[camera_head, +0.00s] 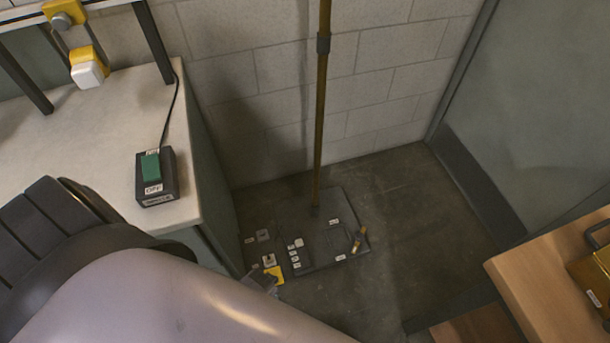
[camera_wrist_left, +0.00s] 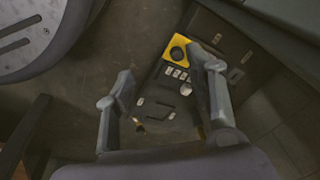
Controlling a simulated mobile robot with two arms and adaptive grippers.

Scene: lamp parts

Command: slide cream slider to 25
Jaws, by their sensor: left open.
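A small cream piece (camera_head: 299,243), apparently the slider knob, sits on the dark floor panel (camera_head: 325,232), beside a row of small white labels. The label numbers are too small to read. My right gripper is out of view.
A brass pole (camera_head: 321,110) stands on the panel's far side. A small brass lever (camera_head: 358,240) is at its right. A pale bench (camera_head: 110,120) with a green switch box (camera_head: 155,178) is at left, a wooden table (camera_head: 540,290) at right. Open floor lies between panel and table.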

